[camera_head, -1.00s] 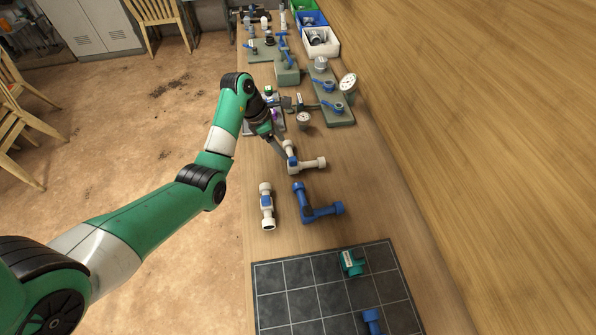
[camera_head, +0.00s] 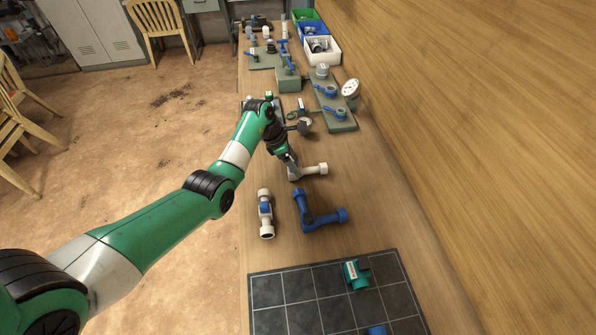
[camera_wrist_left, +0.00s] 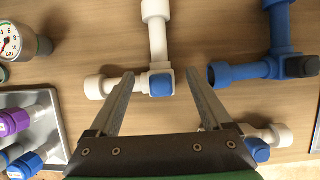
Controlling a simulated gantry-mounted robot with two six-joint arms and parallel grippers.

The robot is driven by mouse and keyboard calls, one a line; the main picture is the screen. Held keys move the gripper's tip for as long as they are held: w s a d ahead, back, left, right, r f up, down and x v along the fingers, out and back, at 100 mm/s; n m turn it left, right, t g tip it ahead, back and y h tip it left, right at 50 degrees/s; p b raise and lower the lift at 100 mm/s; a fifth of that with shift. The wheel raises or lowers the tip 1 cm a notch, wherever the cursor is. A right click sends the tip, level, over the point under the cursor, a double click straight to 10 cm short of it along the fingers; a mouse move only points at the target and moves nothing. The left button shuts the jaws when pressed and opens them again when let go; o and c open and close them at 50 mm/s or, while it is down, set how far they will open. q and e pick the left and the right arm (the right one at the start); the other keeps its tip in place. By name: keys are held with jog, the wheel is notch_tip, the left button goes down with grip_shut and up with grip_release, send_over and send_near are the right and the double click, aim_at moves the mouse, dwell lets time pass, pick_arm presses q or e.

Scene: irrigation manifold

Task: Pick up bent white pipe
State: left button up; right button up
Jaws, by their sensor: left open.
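The bent white pipe (camera_head: 312,169) lies on the wooden bench, with a blue patch at its elbow. In the left wrist view, the bent white pipe (camera_wrist_left: 157,42) has one leg running up the picture and a short leg pointing left. My left gripper (camera_head: 290,162) is at its elbow end, partly covering it. In the left wrist view, my left gripper (camera_wrist_left: 160,76) is open, with one finger over the short leg and the other to the right of the blue patch. I cannot tell how far above the bench the fingertips are. My right gripper is not in view.
A bent blue pipe (camera_head: 316,217) and a straight white fitting with a blue part (camera_head: 265,212) lie nearby. A dark gridded mat (camera_head: 290,290) holds a green fitting (camera_head: 355,274). Gauges, valve boards and bins (camera_head: 322,52) fill the far bench.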

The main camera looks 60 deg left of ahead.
pick_arm(q)
jog(key=shift+w+d+f, duration=0.1)
jog(key=shift+w+f, duration=0.1)
jog(key=shift+f, duration=0.45)
jog(key=shift+c, duration=0.3)
grip_shut()
